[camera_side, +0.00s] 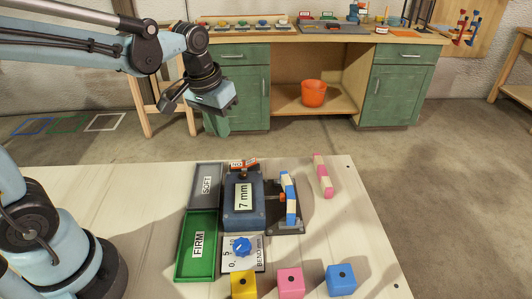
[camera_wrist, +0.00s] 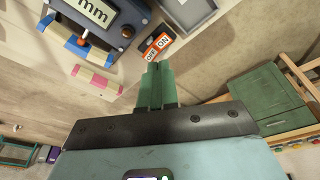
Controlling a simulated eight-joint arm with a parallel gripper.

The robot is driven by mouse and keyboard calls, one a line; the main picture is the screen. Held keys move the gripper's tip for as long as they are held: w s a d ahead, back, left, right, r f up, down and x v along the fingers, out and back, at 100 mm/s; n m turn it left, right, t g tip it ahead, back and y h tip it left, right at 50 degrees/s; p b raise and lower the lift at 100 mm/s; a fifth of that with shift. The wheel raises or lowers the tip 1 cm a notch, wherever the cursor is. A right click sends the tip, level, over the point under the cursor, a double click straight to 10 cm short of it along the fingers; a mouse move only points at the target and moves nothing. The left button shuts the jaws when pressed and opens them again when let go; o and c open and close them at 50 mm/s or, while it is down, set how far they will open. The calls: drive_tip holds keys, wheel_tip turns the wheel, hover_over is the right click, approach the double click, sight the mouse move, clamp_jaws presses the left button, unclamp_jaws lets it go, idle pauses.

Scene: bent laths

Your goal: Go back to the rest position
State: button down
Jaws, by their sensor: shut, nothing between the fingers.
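My gripper (camera_side: 217,122) is raised in the air beyond the table's far edge, shut and empty. Its green fingers (camera_wrist: 157,85) are together in the wrist view, pointing toward the bench tester. The tester (camera_side: 243,215) reads "7 mm". A blue-and-cream lath (camera_side: 289,198) stands in the fixture at its right, and it also shows in the wrist view (camera_wrist: 68,38). A pink-and-white lath (camera_side: 322,175) lies on the table farther right, also in the wrist view (camera_wrist: 98,80). My gripper is apart from both laths.
A grey SOFT tray (camera_side: 206,186) and green FIRM tray (camera_side: 196,246) left of the tester show no lath inside. An OFF/ON switch (camera_wrist: 158,46) and blue knob (camera_side: 243,246) adjoin the tester. Yellow (camera_side: 243,286), pink (camera_side: 290,283) and blue (camera_side: 341,280) blocks stand at the front.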

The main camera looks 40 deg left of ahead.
drive_tip(key=s+m+t, duration=0.2)
drive_tip(key=s+t, duration=0.2)
drive_tip(key=s, duration=0.3)
drive_tip(key=shift+s+d+r+t, duration=0.2)
drive_tip(key=shift+s+d+t, duration=0.05)
drive_tip(key=shift+d+t, duration=0.2)
